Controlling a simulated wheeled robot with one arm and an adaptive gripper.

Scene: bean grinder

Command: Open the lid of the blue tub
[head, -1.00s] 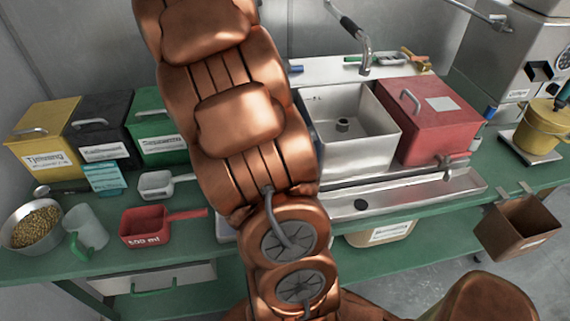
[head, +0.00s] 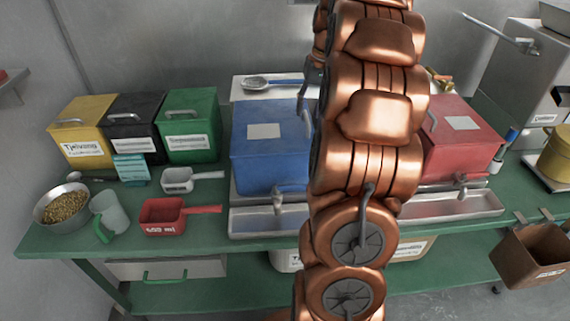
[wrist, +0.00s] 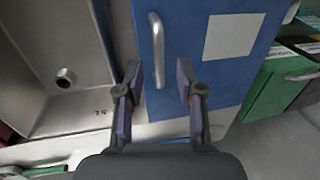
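The blue tub (head: 270,155) stands on the green bench with its lid shut. A pale square label (head: 264,131) is on the lid, and its metal bar handle (head: 307,121) is at the right side, beside my arm. In the wrist view the lid (wrist: 190,25) fills the upper middle, with the handle (wrist: 156,50) upright in the picture. My gripper (wrist: 158,80) is open, its two fingers apart either side of the handle's line. The handle appears just beyond or between the fingertips; contact cannot be told. In the head view my arm mostly hides the gripper.
A steel basin (wrist: 60,45) adjoins the blue tub; my arm hides it in the head view. A red tub (head: 460,145) stands further right. Yellow (head: 82,135), black (head: 134,130) and green (head: 188,125) bins stand left. A ladle (head: 270,83) lies behind the blue tub.

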